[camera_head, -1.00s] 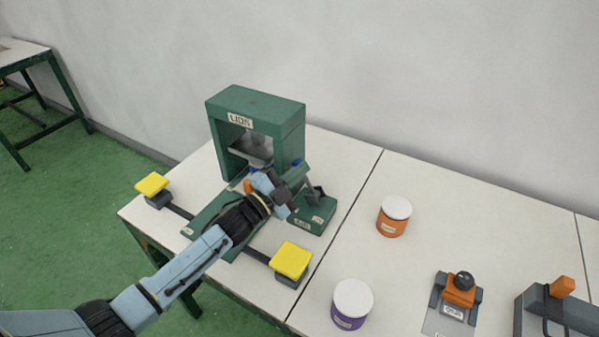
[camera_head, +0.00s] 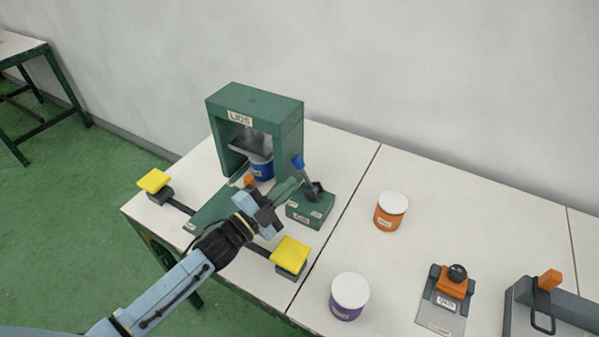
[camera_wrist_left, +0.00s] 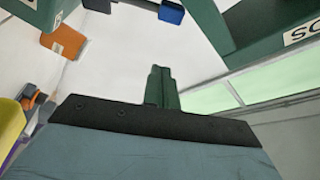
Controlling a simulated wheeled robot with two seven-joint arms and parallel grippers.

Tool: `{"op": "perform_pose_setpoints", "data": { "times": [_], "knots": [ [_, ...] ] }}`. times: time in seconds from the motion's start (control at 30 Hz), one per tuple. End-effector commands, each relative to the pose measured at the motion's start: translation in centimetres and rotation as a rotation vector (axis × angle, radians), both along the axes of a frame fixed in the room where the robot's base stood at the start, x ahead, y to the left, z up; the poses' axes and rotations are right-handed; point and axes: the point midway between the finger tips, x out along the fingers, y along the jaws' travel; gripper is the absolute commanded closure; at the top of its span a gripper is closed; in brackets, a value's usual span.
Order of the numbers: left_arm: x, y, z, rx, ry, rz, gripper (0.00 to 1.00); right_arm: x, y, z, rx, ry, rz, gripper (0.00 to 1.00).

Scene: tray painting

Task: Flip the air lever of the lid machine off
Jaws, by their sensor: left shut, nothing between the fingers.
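The lid machine (camera_head: 292,125) is a green frame marked LIDS on the left table. Its air lever (camera_head: 307,181), a dark shaft with a blue tip (camera_head: 297,162), stands on a small green box (camera_head: 310,208) at the machine's right front. The lever leans up and to the left. My left gripper (camera_head: 292,187) is shut and empty, just in front and to the left of the lever, apparently apart from it. In the left wrist view its closed green fingers (camera_wrist_left: 161,88) point at open space, with a blue block (camera_wrist_left: 171,14) beyond. My right gripper is not in view.
A blue can (camera_head: 262,169) sits inside the machine. Yellow pads (camera_head: 154,180) and (camera_head: 291,254) flank its front. An orange can (camera_head: 390,212) and a purple can (camera_head: 347,303) stand to the right, with clear table between them. A wall is behind.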

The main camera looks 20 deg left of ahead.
Motion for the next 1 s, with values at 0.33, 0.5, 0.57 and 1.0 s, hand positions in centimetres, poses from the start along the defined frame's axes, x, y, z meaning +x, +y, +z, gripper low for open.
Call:
{"op": "perform_pose_setpoints", "data": {
  "times": [0.33, 0.5, 0.57, 1.0],
  "knots": [
    [-2.0, 1.1, -0.3, 0.0, -0.002, 0.0, 1.0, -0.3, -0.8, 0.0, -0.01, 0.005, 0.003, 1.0],
    [-2.0, 1.1, -0.3, 0.0, -0.002, 0.0, 1.0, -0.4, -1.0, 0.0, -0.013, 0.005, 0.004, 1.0],
    [-2.0, 1.1, -0.3, 0.0, -0.002, 0.0, 1.0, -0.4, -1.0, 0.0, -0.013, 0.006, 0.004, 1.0],
    [-2.4, 1.4, -1.4, -0.06, 0.149, 0.094, 1.0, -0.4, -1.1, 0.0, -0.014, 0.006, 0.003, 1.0]
  ]
}}
